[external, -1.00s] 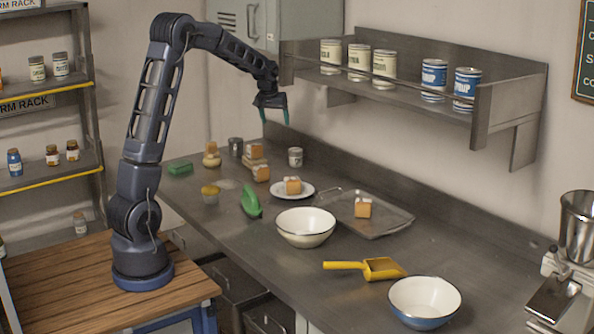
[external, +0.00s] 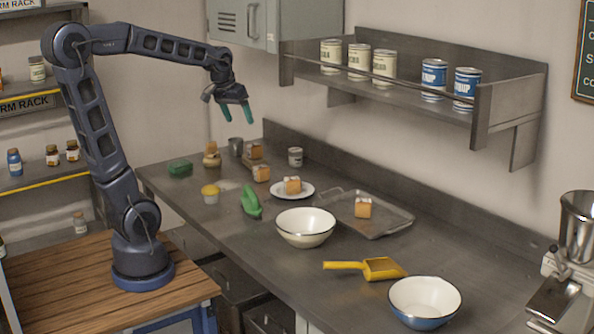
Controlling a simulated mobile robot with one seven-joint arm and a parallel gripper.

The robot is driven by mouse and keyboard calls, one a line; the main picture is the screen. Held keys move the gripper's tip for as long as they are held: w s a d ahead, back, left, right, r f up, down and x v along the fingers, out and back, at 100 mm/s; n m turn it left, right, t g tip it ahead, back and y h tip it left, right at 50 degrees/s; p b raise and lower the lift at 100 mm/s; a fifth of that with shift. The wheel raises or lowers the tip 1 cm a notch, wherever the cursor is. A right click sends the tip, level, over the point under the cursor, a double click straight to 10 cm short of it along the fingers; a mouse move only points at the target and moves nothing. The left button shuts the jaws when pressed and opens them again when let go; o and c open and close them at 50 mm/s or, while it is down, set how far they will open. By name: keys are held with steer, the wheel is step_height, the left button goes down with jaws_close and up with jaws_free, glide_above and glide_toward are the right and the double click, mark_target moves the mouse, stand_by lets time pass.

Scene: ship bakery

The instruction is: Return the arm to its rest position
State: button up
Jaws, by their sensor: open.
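My gripper (external: 237,113) hangs in the air above the back left part of the steel counter (external: 250,281), its green-tipped fingers apart and pointing down. Nothing is between the fingers. My arm rises from its base on the wooden table, leans back to the left, then reaches right and slightly down to the gripper. The gripper is well clear of the items on the counter below it.
On the counter are a plate (external: 305,195) with a cake piece, a tray (external: 383,227) with another, two bowls (external: 306,240) (external: 425,317), a yellow scoop (external: 382,269) and a green-handled item (external: 250,202). A wall shelf (external: 490,118) holds several cans. A cabinet (external: 268,25) hangs behind the gripper.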

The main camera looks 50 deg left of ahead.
steer(key=s+d+f+m, duration=0.1)
steer(key=s+d+f, duration=0.1)
steer(key=s, duration=0.6)
steer(key=s+d+f+m, duration=0.1)
steer(key=s+d, duration=0.3)
steer(key=s, duration=0.5)
steer(key=shift+d+f+m+t, duration=0.3)
steer(key=shift+f+m, duration=0.05)
steer(key=shift+m, duration=0.35)
